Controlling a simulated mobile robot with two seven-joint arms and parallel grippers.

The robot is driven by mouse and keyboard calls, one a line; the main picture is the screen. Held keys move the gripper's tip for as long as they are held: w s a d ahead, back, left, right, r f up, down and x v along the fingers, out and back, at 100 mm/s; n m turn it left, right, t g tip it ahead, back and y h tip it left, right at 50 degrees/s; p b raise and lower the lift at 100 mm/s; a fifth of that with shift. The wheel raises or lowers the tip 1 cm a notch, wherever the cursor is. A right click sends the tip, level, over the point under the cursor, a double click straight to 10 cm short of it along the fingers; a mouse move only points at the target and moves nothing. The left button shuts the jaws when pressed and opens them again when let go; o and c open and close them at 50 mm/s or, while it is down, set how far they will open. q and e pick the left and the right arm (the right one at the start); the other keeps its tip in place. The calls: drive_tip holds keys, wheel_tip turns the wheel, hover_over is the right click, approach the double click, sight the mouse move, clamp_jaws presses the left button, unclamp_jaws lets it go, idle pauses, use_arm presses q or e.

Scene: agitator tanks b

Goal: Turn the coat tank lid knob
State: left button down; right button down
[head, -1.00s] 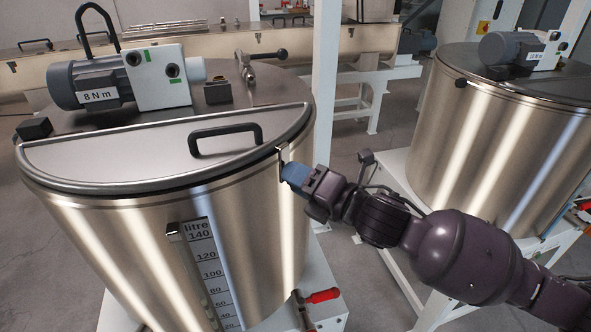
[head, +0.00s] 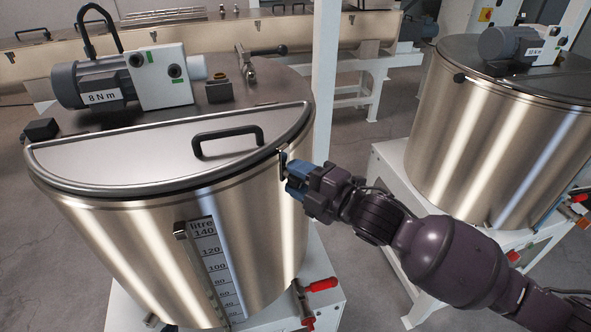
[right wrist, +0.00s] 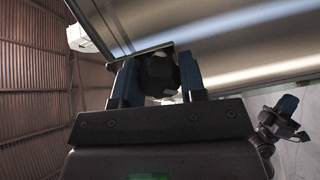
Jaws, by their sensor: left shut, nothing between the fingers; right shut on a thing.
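The near tank (head: 130,245), a steel drum with a half-moon lid (head: 120,150) and a black handle, fills the left of the head view. A small latch plate (head: 283,163) sits at the lid's right front rim. My right gripper (head: 291,177) is at it, its blue fingers shut on the black lid knob (right wrist: 160,74), which shows between them in the right wrist view. The fingers partly hide the knob in the head view. My left gripper (right wrist: 287,106) shows small at the right of the right wrist view, shut and empty; it is outside the head view.
A motor (head: 125,78) marked 8 N m stands on the near tank. A second tank (head: 490,140) stands at the right on a white frame. A white post (head: 325,90) rises behind. Red-handled valves (head: 318,285) stick out below the near tank.

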drive_tip(key=m, duration=0.4)
use_arm(q)
drive_tip(key=shift+s+f, duration=0.2)
drive_tip(key=shift+s, duration=0.05)
use_arm(e)
drive_tip(key=shift+m, duration=1.1)
drive_tip(key=m, duration=0.3)
use_arm(q)
drive_tip(key=shift+w+r, duration=0.1)
drive_tip(key=shift+w, duration=0.1)
use_arm(e)
drive_tip(key=m, duration=0.3)
